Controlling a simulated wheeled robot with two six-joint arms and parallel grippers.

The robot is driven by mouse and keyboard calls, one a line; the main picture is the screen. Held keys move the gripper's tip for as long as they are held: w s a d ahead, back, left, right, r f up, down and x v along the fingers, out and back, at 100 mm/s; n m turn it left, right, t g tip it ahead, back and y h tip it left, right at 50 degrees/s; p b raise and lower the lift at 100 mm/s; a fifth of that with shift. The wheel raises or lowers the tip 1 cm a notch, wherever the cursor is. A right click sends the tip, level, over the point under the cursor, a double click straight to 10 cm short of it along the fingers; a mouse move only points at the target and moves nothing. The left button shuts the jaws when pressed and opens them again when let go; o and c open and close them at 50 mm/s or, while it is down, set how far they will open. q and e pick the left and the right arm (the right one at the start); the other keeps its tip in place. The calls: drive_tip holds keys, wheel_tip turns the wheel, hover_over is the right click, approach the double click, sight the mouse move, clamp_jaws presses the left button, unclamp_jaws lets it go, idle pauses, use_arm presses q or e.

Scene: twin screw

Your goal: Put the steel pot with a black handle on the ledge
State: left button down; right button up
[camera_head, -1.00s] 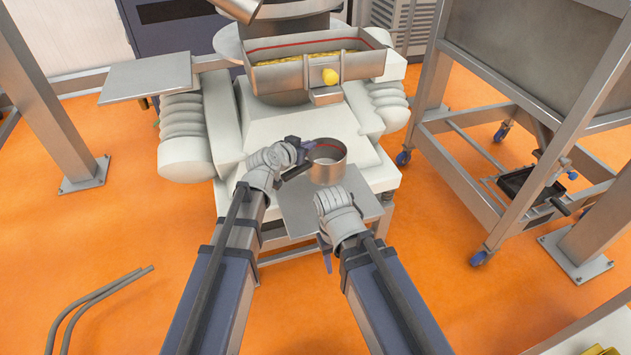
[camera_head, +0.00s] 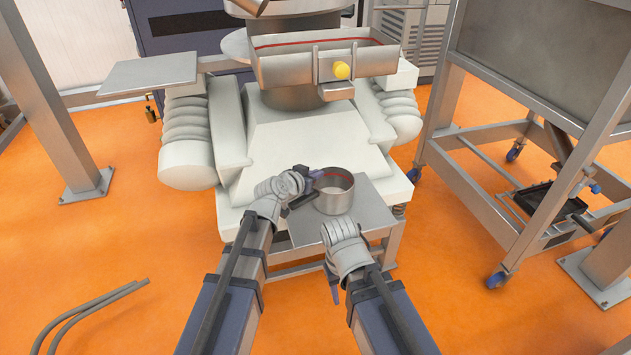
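The steel pot (camera_head: 336,200), an open round vessel with a red line inside its rim, shows over the small metal platform (camera_head: 375,212) in front of the white machine. I cannot tell whether its base touches the platform. A dark bar, apparently its black handle (camera_head: 302,200), sticks out on its left side. My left gripper (camera_head: 315,175) is at the pot's upper left and appears shut on the pot near the handle; its fingertips are partly hidden. My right gripper (camera_head: 334,284) hangs empty in front of the platform, pointing down, its opening mostly hidden by its wrist.
The white machine (camera_head: 315,140) with a metal hopper (camera_head: 290,72) and yellow knob (camera_head: 342,70) stands behind. A flat metal plate (camera_head: 150,72) is at the upper left. A wheeled steel frame (camera_head: 520,215) stands on the right. Bent pipes (camera_head: 95,312) are at the lower left.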

use_arm(q)
drive_tip(key=shift+r, duration=0.1)
drive_tip(key=shift+f, duration=0.25)
drive_tip(key=c, duration=1)
unclamp_jaws()
drive_tip(key=shift+r, duration=0.1)
